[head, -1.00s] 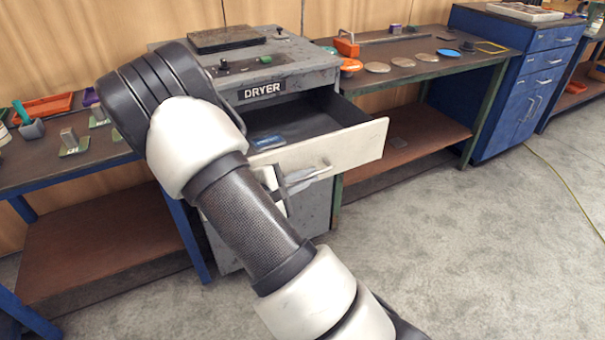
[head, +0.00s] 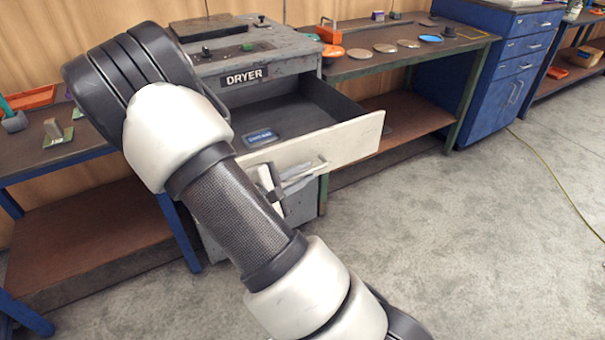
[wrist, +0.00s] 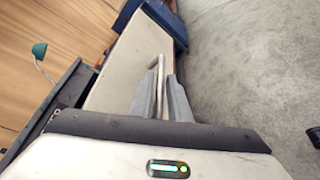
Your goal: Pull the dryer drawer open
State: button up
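The grey dryer (head: 290,62) bears a DRYER label and stands between two work tables. Its drawer (head: 352,142) is pulled well out, with a pale front panel; the drawer front also shows in the wrist view (wrist: 128,65). A blue-labelled item (head: 262,137) lies inside the drawer. The bar handle (wrist: 160,72) is between the two fingers of my gripper (wrist: 161,88), which is shut on it. In the head view, my gripper (head: 292,184) is at the drawer front, partly hidden by my arm.
A work table (head: 375,65) with several discs stands to the right, and a blue cabinet (head: 500,60) beyond it. Another table (head: 60,155) with blue legs is at left. The concrete floor at front right is clear, with a yellow cable (head: 550,170) farther right.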

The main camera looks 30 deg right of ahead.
jog(key=shift+o, duration=0.9)
jog(key=p+v, duration=0.3)
jog(key=v, duration=1.4)
jog(key=shift+a+r, duration=0.15)
jog(key=shift+a, duration=0.05)
jog(key=shift+s, duration=0.1)
jog(key=s+d+r+m+g+y, duration=0.35)
jog(key=s+r+m+y, duration=0.55)
jog(key=s+r+y, duration=0.3)
jog(key=s+a+r+t+y+p, duration=0.1)
jog(key=a+r+p, duration=0.1)
jog(key=r+p, duration=0.9)
jog(key=s+a+r+m+t+y+p, duration=0.1)
jog(key=a+r+t+p, duration=0.1)
jog(key=r+p, duration=0.9)
notch_tip(320, 180, up, 6)
jog(key=shift+r+m+y, duration=0.2)
jog(key=shift+m+y, duration=0.1)
